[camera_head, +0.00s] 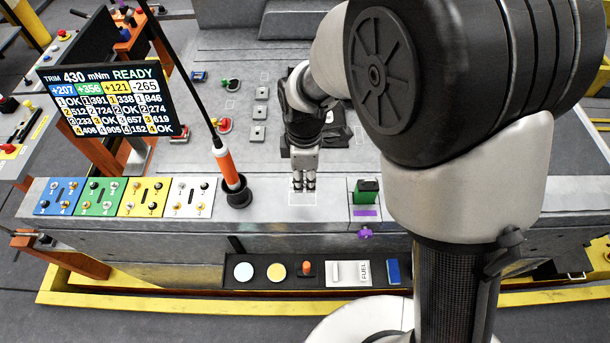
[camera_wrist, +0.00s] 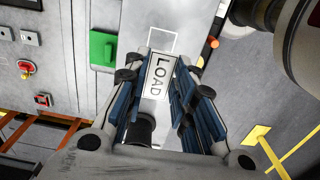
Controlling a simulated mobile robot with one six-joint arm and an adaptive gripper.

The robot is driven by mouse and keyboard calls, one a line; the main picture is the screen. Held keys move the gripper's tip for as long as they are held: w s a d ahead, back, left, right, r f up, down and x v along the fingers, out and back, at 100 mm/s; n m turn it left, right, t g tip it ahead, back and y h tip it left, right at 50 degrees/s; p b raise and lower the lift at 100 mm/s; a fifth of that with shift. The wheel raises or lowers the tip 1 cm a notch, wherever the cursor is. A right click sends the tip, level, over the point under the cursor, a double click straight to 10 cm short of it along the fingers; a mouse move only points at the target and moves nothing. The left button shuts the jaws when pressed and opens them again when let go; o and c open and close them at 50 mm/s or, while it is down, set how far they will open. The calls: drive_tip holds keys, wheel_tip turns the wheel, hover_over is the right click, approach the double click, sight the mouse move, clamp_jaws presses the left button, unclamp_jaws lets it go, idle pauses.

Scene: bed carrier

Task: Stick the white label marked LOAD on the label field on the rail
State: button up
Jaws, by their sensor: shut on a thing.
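The white label marked LOAD (camera_wrist: 158,75) sits between the fingers of my gripper (camera_wrist: 160,82) in the wrist view, its black letters facing the camera. My gripper is shut on it. In the head view, my gripper (camera_head: 304,185) points down over the grey rail (camera_head: 270,199), and the label cannot be made out there. The label field (camera_head: 302,204), a thin white outline on the rail, lies right below the fingertips. In the wrist view, part of the field (camera_wrist: 161,43) shows just beyond the label's far end. Whether the label touches the rail cannot be told.
A green block (camera_head: 366,191) stands right of the field. A black holder (camera_head: 235,194) with an orange-handled rod and coloured switch panels (camera_head: 140,197) are left.

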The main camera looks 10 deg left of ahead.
drive_tip(key=shift+f, duration=0.1)
drive_tip(key=b, duration=0.3)
hover_over(305, 198)
drive_tip(key=shift+s+f, duration=0.1)
drive_tip(key=shift+f, duration=2.05)
drive_tip(key=shift+f, duration=0.1)
drive_tip(key=shift+f+b, duration=0.95)
drive_tip(key=shift+f, duration=0.1)
drive_tip(key=shift+f, duration=0.15)
drive_tip(key=shift+f+b, duration=0.3)
